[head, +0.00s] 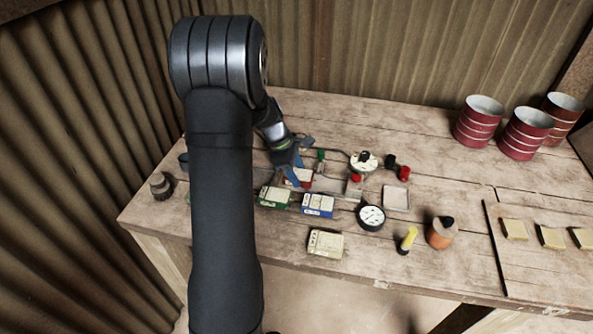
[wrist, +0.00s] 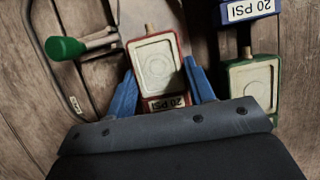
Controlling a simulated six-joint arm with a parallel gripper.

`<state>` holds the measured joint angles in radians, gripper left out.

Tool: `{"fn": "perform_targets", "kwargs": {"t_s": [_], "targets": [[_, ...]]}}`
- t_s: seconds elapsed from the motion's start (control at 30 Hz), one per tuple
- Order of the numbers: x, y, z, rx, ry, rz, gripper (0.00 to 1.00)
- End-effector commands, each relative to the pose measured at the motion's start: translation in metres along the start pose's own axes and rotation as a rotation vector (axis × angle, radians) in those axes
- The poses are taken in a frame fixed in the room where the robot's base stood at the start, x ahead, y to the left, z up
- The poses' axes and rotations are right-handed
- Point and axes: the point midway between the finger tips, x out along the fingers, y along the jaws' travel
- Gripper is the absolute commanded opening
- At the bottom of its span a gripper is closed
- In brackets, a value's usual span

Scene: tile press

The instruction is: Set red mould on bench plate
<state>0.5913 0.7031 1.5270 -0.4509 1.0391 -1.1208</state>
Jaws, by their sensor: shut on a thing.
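The red mould (wrist: 155,68) is a red-rimmed block with a pale face and a "20 PSI" label. My gripper (wrist: 160,66) is shut on it, with one blue finger on each side. In the head view my gripper (head: 290,160) is over the back left of the bench, and the mould (head: 306,182) is partly hidden under it. I cannot tell whether the mould is lifted or resting. A pale square plate (head: 396,198) lies bare on the bench to the right; it may be the bench plate.
A green-handled lever (wrist: 68,48) is close to my left finger. A round black gauge (head: 371,217) and an orange pot (head: 441,233) are right. Red tins (head: 525,133) stand far right.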

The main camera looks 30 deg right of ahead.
Motion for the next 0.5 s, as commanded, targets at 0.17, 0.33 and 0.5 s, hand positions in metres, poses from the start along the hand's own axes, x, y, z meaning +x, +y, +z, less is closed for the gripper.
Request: {"fn": "perform_targets", "kwargs": {"t_s": [0.17,0.33,0.5], "targets": [[0.0019,0.0002,-0.0008,0.000,0.000,0.001,0.53],[0.0019,0.0001,-0.0008,0.000,0.000,0.000,0.74],[0.0023,-0.0002,-0.0009,0.000,0.000,-0.001,0.74]]}}
